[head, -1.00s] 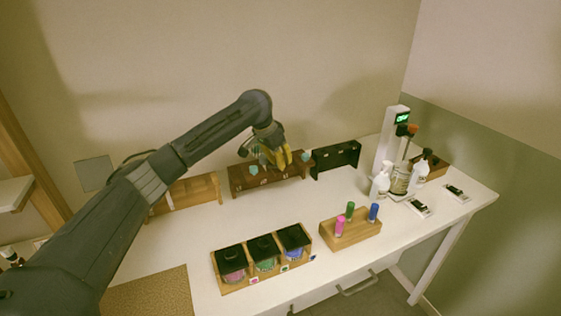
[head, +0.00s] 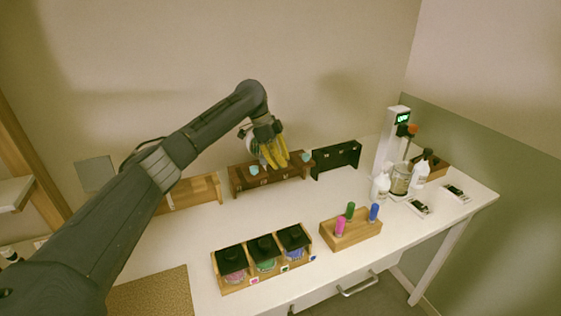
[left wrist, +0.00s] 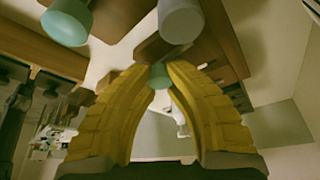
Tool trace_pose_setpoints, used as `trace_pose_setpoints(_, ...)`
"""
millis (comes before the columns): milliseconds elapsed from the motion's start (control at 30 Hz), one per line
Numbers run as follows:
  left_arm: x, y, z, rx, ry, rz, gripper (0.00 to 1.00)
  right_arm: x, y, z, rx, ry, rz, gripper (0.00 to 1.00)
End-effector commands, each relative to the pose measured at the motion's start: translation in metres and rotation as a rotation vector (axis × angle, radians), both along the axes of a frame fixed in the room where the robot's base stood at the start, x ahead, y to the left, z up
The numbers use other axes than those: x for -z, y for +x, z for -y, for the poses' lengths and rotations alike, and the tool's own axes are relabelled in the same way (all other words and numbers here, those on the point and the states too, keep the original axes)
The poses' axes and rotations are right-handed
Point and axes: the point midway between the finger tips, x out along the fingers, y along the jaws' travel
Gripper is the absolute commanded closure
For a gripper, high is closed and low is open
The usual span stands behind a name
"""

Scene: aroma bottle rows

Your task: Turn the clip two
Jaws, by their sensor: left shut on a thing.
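A dark brown wooden rack (head: 240,184) stands along the back of the table, with teal round knobs on it. One knob (head: 253,169) shows left of my left gripper (head: 275,164) and another (head: 306,157) shows to its right. My left gripper's yellow fingers point down at the rack's middle. In the left wrist view the fingertips close around a small teal piece (left wrist: 160,76), seemingly a knob or clip. Two rounded pieces, one teal (left wrist: 68,22) and one grey (left wrist: 180,20), are nearer the camera. The fingers hide part of the rack. My right gripper is out of view.
A black rack (head: 336,160) stands right of the brown one, a lighter wooden rack (head: 190,194) left. In front are a box of dark-lidded jars (head: 264,247) and a wooden block (head: 350,235) with coloured bottles. White bottles and a dispenser (head: 392,145) stand at right.

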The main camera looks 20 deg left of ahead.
Motion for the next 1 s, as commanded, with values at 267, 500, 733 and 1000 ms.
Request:
trace_pose_setpoints(267, -0.0014, 0.0003, 0.0033, 0.129, -0.005, 0.001, 1.0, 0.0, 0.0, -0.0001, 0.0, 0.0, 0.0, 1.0)
trace_pose_setpoints(500, -0.0012, -0.0001, 0.0034, 0.175, -0.006, 0.0, 1.0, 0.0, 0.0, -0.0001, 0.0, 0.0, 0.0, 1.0)
trace_pose_setpoints(733, -0.001, -0.0003, 0.004, 0.184, -0.006, 0.001, 1.0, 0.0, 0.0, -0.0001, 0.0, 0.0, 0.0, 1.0)
trace_pose_setpoints(1000, -0.0007, -0.0004, 0.0044, 0.184, -0.006, 0.001, 0.8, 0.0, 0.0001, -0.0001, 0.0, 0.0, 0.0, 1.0)
